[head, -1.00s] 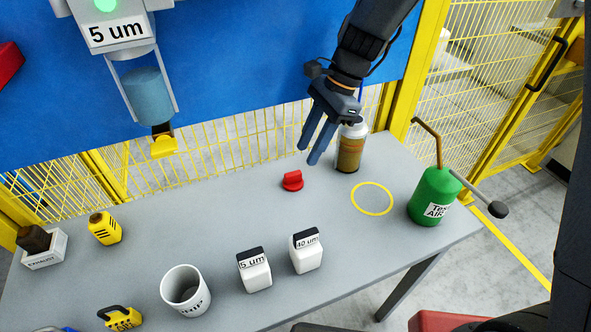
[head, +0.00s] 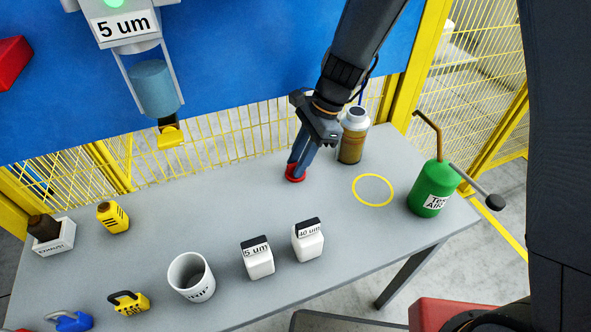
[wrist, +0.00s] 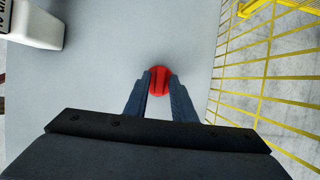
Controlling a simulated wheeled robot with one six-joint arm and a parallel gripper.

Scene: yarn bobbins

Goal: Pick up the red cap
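The red cap (head: 297,178) rests on the grey table, left of the brown-and-white bottle. My gripper (head: 297,172) points down at it, with its fingertips at the cap and hiding much of it. In the wrist view, the cap (wrist: 160,80) shows between and just beyond the two fingertips of my gripper (wrist: 160,84). One finger is on each side, with a small gap between them. I cannot tell whether the fingers press on the cap or stand slightly apart from it.
The brown-and-white bottle (head: 352,140) stands close on the right. A yellow ring (head: 373,176) marks the table, with a green can (head: 434,188) beyond it. Yellow fencing (wrist: 262,85) borders the table.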

